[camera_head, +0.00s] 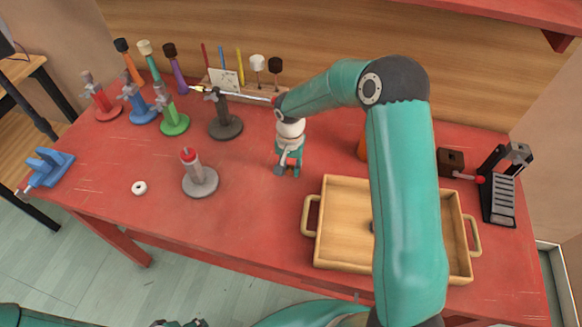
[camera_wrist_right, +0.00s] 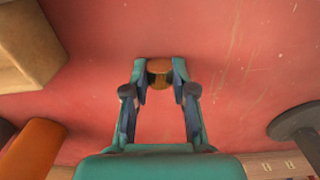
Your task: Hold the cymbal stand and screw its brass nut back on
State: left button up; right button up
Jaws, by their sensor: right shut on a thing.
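The cymbal stand seems to be the short upright post with a red top on a round grey base (camera_head: 200,182), left of centre on the table. No gripper touches it. My right gripper (camera_head: 287,172) points down over the table, to the right of the stand and apart from it. In the right wrist view its fingers (camera_wrist_right: 160,76) are shut on the round brass nut (camera_wrist_right: 159,67). The nut is mostly hidden in the head view. Only a small part of my left gripper (camera_head: 180,324) shows at the bottom edge, away from the stand; its fingers are not clear.
A white ring (camera_head: 139,188) lies left of the stand. A dark stand (camera_head: 225,127) and several coloured stands are behind. A blue holder (camera_head: 46,168) is at the left edge. A wooden tray (camera_head: 342,220) stands right, partly behind my right arm. The front left table is clear.

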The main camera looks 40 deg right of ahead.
aim_at(290, 168)
jog(key=shift+r, duration=0.15)
notch_tip(290, 168, up, 20)
jog(key=b, duration=0.1)
jog(key=shift+b, duration=0.4)
jog(key=shift+f, duration=0.2)
